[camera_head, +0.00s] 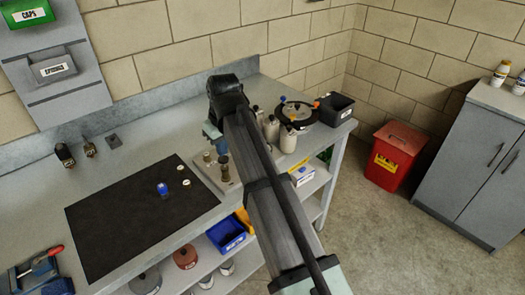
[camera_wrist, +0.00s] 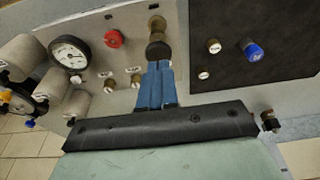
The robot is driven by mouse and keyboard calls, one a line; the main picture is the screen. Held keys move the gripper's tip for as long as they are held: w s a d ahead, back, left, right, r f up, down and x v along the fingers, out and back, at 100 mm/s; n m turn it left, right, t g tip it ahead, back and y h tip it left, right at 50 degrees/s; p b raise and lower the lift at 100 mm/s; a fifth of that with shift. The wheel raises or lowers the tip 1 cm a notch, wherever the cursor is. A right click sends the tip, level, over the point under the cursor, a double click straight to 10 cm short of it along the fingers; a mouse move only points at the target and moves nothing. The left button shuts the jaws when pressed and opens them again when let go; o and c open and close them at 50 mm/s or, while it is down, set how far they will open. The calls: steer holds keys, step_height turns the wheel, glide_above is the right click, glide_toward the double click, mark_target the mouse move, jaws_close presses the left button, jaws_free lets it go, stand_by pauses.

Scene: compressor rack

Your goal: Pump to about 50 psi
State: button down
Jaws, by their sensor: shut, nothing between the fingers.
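A round white-faced pressure gauge (camera_wrist: 70,52) with a black rim sits on a light grey panel (camera_wrist: 185,25) in the wrist view; its reading is too small to tell. A red knob (camera_wrist: 113,39) is beside it, with two small brass knobs (camera_wrist: 123,82) below. My gripper (camera_wrist: 157,68) has its blue fingers shut and empty, pointing at a brass fitting (camera_wrist: 156,42); I cannot tell whether they touch it. In the head view my gripper (camera_head: 211,132) is above the panel near upright brass fittings (camera_head: 223,165). My arm hides the gauge there.
A black mat (camera_head: 115,225) with a blue-capped part (camera_head: 162,189) and small white caps lies left of the panel. Beige cylinders (camera_head: 288,138) and a dark bin (camera_head: 335,108) stand on the right of the bench. A red bin (camera_head: 395,155) is on the floor.

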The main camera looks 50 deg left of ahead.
mark_target(223, 158)
steer(key=shift+f, duration=0.2)
stand_by(0.3)
steer(key=shift+f, duration=1.6)
steer(key=shift+r, duration=1.8)
steer(key=shift+f, duration=0.15)
steer(key=shift+f, duration=1.6)
steer(key=shift+r, duration=1.8)
steer(key=shift+f, duration=0.15)
